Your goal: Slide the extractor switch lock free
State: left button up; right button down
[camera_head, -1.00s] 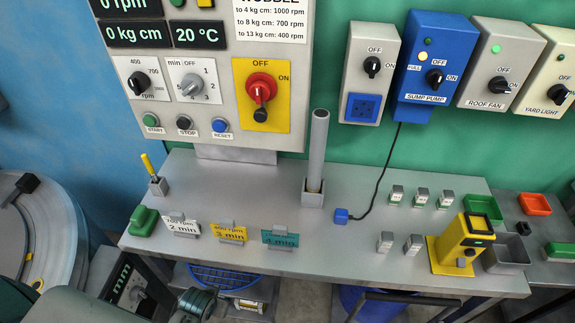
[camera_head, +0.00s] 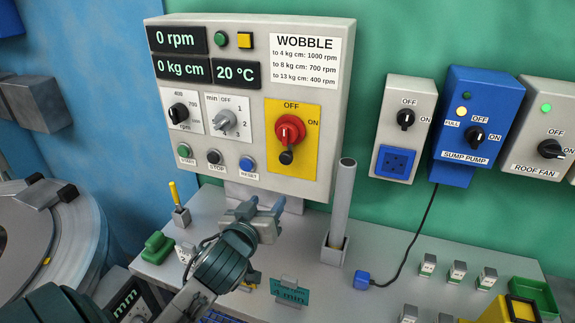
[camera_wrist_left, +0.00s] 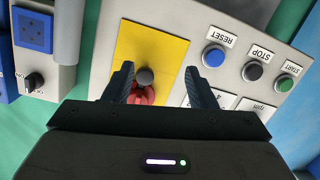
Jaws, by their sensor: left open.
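The extractor switch is a red rotary handle (camera_head: 290,129) on a yellow plate (camera_head: 306,172) marked OFF and ON. A dark round knob (camera_head: 286,157), which looks like its lock, sits at the lower end of the handle. My left gripper (camera_head: 266,200) is open and empty, below and in front of the yellow plate. In the left wrist view the dark knob (camera_wrist_left: 145,76) and red handle (camera_wrist_left: 142,95) appear between the two open fingers (camera_wrist_left: 160,82), still apart from them. My right gripper is not in view.
The START (camera_head: 184,150), STOP (camera_head: 214,157) and RESET (camera_head: 247,164) buttons lie left of the switch. A grey upright tube (camera_head: 343,205) stands right of my gripper on the bench. A teal card (camera_head: 290,290) stands in front.

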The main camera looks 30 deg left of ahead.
pick_arm(q)
jog(key=t, duration=0.2)
send_near(285, 161)
jog(key=shift+n, duration=0.3)
jog(key=p+x, duration=0.1)
jog(key=x, duration=0.8)
jog(key=shift+w+r+p, duration=0.15)
jog(key=shift+w+p, duration=0.15)
jog(key=shift+p, duration=0.1)
jog(key=shift+w+a, duration=0.2)
jog(key=shift+w, duration=0.3)
